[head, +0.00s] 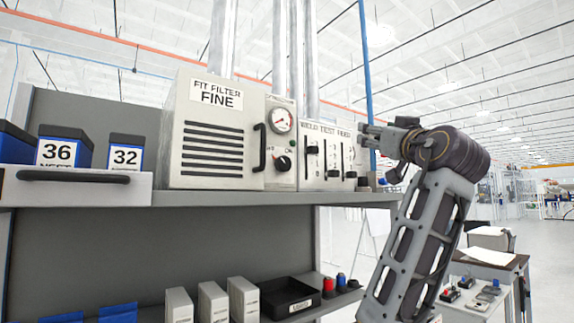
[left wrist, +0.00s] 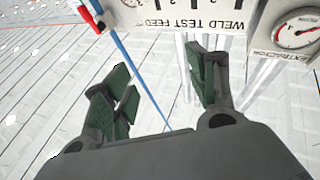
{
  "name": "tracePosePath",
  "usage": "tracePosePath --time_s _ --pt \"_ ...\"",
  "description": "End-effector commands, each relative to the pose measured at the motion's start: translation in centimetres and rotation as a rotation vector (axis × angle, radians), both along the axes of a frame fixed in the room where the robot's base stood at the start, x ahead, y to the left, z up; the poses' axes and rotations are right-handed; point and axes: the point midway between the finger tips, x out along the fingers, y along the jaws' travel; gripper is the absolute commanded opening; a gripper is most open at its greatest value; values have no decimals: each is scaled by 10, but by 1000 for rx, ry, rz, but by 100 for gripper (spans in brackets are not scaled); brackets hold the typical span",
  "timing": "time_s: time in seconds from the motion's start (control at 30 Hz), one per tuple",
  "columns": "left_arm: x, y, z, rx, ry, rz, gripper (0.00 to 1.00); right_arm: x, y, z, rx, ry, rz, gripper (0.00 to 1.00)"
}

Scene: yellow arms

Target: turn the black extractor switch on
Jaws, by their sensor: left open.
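The black extractor switch (head: 283,163) is a round knob on the front of the grey extractor box (head: 272,183), below a round gauge (head: 281,121). I cannot clearly tell which mark its pointer faces. My left gripper (head: 370,136) is to the right of the knob, in front of the right edge of the weld test feed panel (head: 326,130), and touches nothing that I can see. In the left wrist view its fingers (left wrist: 158,68) are spread with nothing between them. That view shows the gauge (left wrist: 297,30) upside down at upper right; the knob is outside it. My right gripper is not in view.
The filter box (head: 210,125) with a black handle stands left of the knob. The shelf (head: 230,198) carries these boxes, with numbered blue bins (head: 62,150) at left. Below are a black tray (head: 290,298) and several grey boxes. Open room lies to the right.

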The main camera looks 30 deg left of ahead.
Motion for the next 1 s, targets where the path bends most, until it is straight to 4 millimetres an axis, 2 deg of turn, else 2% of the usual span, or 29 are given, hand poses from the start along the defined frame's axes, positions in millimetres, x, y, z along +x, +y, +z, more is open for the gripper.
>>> tracePosePath --time_s 0.03,0.23,0.5,0.73,1.0 --pt "-15 7 2 -46 -23 25 58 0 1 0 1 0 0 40" --pt "-66 37 -5 -251 -113 129 58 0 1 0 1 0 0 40" --pt "-117 66 -37 -548 -246 249 58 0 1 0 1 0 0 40" --pt "-136 75 -61 -725 -335 304 58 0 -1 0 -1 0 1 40" --pt "-139 76 -66 -759 -353 314 58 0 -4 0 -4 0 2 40"
